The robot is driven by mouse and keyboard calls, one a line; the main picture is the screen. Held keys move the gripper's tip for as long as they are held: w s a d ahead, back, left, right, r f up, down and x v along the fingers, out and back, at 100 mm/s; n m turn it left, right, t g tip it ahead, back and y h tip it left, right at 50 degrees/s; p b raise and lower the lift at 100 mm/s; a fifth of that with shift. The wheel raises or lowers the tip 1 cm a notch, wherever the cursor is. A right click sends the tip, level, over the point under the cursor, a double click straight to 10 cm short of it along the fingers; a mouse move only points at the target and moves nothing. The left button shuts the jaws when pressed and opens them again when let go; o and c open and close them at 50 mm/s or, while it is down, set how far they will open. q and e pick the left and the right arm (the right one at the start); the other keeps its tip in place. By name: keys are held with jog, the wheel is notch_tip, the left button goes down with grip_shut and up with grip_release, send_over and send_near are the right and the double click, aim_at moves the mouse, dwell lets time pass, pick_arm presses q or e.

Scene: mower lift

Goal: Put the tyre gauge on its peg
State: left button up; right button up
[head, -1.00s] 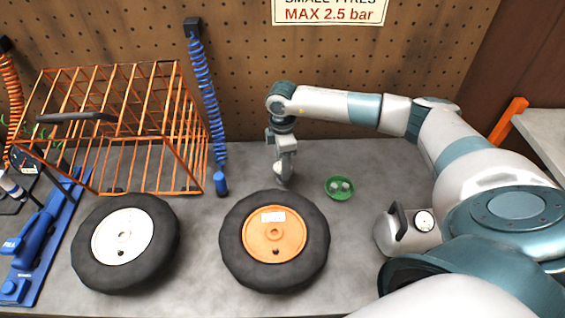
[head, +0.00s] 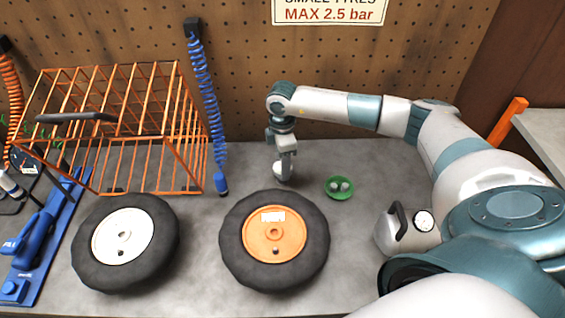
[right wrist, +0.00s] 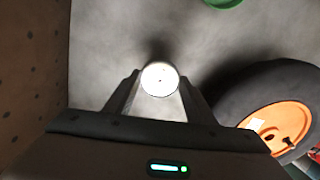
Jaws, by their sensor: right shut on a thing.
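The tyre gauge shows as a round white dial (right wrist: 160,79) between the fingers of my right gripper in the right wrist view. In the head view its pale edge (head: 278,170) shows beside the fingers. My right gripper (head: 284,176) is shut on it, just above the bench near the pegboard, behind the orange-hubbed wheel. The fingers hide part of the gauge. The pegboard (head: 330,95) rises behind the bench; I cannot make out a peg for the gauge on it. My left gripper is not in view.
Two small wheels, one white-hubbed (head: 150,241) and one orange-hubbed (head: 311,258), lie in front. An orange wire cage (head: 178,150) and a blue coiled hose (head: 205,85) are left. A green dish (head: 339,195) and a grey tank (head: 396,246) are right. Bench between dish and pegboard is clear.

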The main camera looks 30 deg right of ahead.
jog(key=shift+f+b, duration=0.4)
jog(key=shift+f, duration=0.2)
jog(key=o, duration=0.8)
jog(key=shift+o, duration=0.2)
notch_tip(320, 180, up, 11)
jog(key=p, duration=0.7)
dwell(1.2)
